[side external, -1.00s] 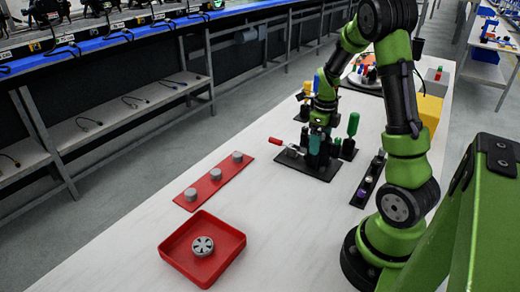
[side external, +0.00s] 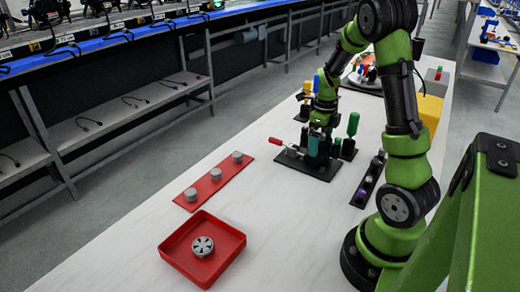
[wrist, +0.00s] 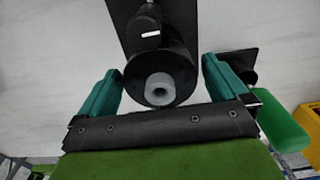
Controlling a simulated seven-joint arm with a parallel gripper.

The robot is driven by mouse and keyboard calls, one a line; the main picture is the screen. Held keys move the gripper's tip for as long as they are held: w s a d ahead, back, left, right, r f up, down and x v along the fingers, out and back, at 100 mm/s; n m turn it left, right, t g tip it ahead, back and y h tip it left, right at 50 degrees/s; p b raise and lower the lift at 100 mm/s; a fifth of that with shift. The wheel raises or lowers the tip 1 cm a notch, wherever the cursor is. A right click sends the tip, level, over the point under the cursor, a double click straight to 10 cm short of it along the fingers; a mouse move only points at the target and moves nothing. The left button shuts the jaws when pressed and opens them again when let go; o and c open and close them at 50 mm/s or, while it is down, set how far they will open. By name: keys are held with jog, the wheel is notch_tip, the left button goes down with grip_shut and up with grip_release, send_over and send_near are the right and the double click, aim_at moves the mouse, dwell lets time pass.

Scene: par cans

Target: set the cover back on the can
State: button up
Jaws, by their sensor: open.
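A black round body (wrist: 148,88) with a pale grey round piece (wrist: 160,88) at its middle lies between my fingers in the wrist view. I cannot tell whether it is the can or its cover. My gripper (wrist: 160,80) is open, with one green finger close on each side of it; contact is unclear. In the side view my gripper (side external: 317,150) is low over a black base plate (side external: 318,171), and its fingers partly hide what stands there. A grey slotted disc (side external: 203,246) lies in a red tray (side external: 176,254); I cannot tell whether it is the cover.
A red strip (side external: 217,183) with grey knobs lies left of the black plate. A red-handled tool (side external: 282,146) sticks out left of my gripper. A green-topped item (side external: 352,125) stands close on the right, and a dark rack (side external: 367,184) nearer my base.

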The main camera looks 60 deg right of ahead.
notch_tip(320, 180, up, 17)
dwell(0.4)
jog(key=s+a+n+t+y, duration=0.2)
jog(key=a+n+t, duration=0.5)
jog(key=a+n, duration=2.1)
jog(key=s+n, duration=0.1)
jog(key=n, duration=0.3)
jog(key=shift+s+a+r, duration=0.15)
jog(key=shift+s, duration=0.05)
